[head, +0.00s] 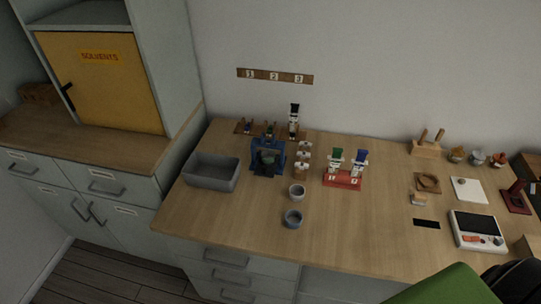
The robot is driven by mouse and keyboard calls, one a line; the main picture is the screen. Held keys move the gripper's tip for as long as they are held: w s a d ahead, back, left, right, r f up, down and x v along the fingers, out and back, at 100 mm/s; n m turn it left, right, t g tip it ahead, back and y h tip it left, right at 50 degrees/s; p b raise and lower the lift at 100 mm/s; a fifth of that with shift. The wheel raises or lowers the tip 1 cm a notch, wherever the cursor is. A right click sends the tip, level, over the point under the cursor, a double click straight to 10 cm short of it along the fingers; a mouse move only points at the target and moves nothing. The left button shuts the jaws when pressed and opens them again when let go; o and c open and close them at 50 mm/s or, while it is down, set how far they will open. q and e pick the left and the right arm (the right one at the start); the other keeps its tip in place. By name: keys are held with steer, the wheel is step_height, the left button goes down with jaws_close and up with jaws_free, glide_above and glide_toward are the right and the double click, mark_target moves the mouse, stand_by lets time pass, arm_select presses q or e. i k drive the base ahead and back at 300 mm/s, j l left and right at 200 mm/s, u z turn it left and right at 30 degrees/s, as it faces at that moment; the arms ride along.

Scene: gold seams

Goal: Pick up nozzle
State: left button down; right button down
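No part is plainly recognisable as the nozzle at this size. Small dark-tipped pieces stand in a low wooden rack (243,132) at the back of the bench, one of them greenish, and may be nozzles. A tall white piece with a black top (294,120) stands at the right end of the rack. Two white syringe-like cartridges, one with a green top (336,158) and one with a blue top (360,158), stand upright in a red numbered holder (343,181). Neither of my grippers shows in the head view.
A grey bin (211,171), a blue fixture (267,158) and two small cups (297,192) (293,219) stand on the wooden bench (350,232). A scale-like device (478,230) is at the right. The front middle is clear.

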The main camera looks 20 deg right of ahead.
mark_target(302, 166)
steer(key=i+j+z, duration=0.25)
steer(key=j+z, duration=0.25)
steer(key=j, duration=0.15)
steer(key=i+j+z, duration=0.1)
steer(key=j+z, duration=0.45)
steer(key=j, duration=0.15)
steer(key=i, duration=0.05)
